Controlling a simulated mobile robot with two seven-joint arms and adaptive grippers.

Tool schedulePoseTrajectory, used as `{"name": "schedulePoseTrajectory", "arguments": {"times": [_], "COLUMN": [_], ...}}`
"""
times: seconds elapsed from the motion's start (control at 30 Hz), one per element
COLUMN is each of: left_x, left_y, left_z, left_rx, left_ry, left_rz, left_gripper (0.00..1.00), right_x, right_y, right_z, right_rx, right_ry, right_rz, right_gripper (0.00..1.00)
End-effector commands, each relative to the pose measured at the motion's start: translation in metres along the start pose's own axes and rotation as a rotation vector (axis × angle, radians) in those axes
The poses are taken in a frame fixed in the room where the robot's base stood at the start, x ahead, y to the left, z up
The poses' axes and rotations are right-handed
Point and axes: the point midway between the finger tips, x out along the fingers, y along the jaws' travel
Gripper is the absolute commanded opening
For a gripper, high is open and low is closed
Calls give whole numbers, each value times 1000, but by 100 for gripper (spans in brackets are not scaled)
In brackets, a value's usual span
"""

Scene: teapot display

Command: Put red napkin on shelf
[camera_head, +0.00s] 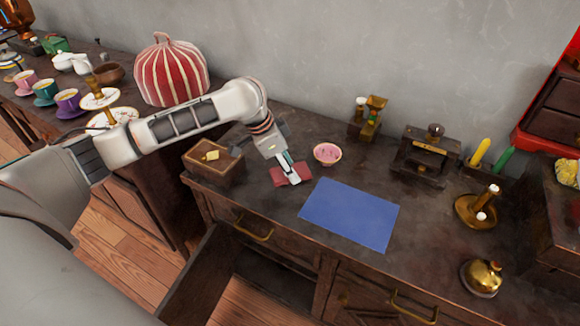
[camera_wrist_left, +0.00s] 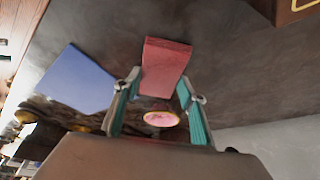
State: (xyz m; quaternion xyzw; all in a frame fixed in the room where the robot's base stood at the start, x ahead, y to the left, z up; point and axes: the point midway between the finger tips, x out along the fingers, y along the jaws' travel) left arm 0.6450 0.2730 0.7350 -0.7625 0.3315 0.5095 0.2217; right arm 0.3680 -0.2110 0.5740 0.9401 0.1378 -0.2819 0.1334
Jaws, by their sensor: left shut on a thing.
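The red napkin (camera_head: 291,174) is a small folded cloth at the dark counter top, left of the blue mat. My left gripper (camera_head: 288,164) reaches down to it from above and is shut on it. In the left wrist view, the napkin (camera_wrist_left: 165,65) shows between the two teal-padded fingers of the gripper (camera_wrist_left: 160,84). I cannot tell whether the napkin is lifted off the counter. My right gripper is not in view. A red-framed cabinet with dark drawers (camera_head: 555,105) stands at the right edge; I cannot tell whether it is the shelf.
A pink bowl (camera_head: 327,154) stands close behind the napkin, with the blue mat (camera_head: 350,214) to the right. A wooden box (camera_head: 214,161) is on the left. A brass bell (camera_head: 481,278) and candle holder (camera_head: 478,208) stand right. An open compartment (camera_head: 265,275) is below the counter.

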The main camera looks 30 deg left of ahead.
Motion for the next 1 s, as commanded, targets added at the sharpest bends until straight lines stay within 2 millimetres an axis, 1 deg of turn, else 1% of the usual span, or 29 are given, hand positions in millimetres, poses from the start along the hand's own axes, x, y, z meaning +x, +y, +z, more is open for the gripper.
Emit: {"name": "schedulePoseTrajectory", "arguments": {"times": [0.2,0.23,0.27,0.3,0.67,0.77,0.87,0.97,1.0], "left_x": [0,1,1,1,-1,-14,-34,-56,-65], "left_y": [0,0,0,0,0,-1,-2,-3,-2], "left_z": [0,0,0,0,0,-2,-4,-5,-5], "left_rx": [-1,-1,-1,-1,0,1,1,1,1], "left_ry": [1,1,1,0,1,4,7,8,8], "left_rz": [-1,-1,-1,-1,-1,-5,-8,-11,-10], "left_gripper": [20,49,56,58,58,58,58,58,58], "right_x": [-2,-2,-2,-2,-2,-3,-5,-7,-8], "right_y": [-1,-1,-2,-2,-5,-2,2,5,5], "right_z": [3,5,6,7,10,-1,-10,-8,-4], "right_rx": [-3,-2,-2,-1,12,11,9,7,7], "right_ry": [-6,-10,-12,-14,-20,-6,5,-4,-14], "right_rz": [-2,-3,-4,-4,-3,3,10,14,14], "right_gripper": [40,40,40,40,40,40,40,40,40]}}
